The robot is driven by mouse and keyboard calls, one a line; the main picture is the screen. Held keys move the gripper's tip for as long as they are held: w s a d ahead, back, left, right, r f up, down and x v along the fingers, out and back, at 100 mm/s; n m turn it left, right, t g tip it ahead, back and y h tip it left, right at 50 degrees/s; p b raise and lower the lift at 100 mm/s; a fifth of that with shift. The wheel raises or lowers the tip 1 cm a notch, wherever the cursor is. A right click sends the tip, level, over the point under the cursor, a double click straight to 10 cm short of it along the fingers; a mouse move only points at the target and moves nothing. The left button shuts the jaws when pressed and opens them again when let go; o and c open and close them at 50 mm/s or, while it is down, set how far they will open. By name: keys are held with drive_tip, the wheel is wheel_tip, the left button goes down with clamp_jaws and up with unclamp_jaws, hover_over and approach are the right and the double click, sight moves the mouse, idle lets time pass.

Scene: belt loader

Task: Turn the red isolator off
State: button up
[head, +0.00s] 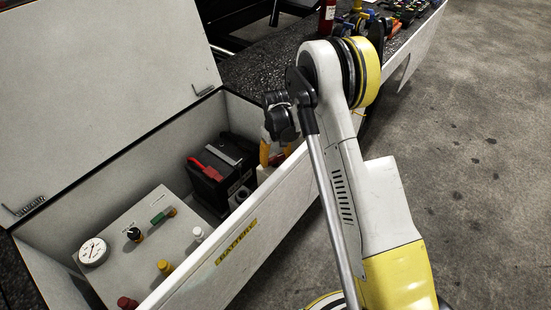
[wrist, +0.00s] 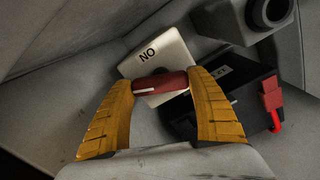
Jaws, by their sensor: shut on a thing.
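In the wrist view the red isolator (wrist: 160,83) is a dark red bar handle with a white mark along its left part. It sits in front of a pale plate (wrist: 158,57) that reads "ON", upside down in this view. The handle lies crosswise, tilted slightly. My gripper (wrist: 162,86) has its two yellow ribbed fingers at the two ends of the handle and is shut on it. In the head view my gripper (head: 272,152) reaches down inside the open white bin, near its front wall; the isolator is hidden there.
A black battery (head: 232,152) with a red clamp (head: 206,170) stands left of my gripper; the battery also shows in the wrist view (wrist: 228,88). A panel (head: 155,232) with a gauge (head: 93,251) and several knobs lies farther left. The bin's front wall (head: 240,245) is close.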

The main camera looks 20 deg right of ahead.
sight(275, 157)
drive_tip(key=shift+n, duration=2.2)
drive_tip(key=shift+w, duration=0.1)
drive_tip(key=o, duration=1.2)
wheel_tip(275, 157, up, 12)
drive_tip(key=shift+r, duration=0.1)
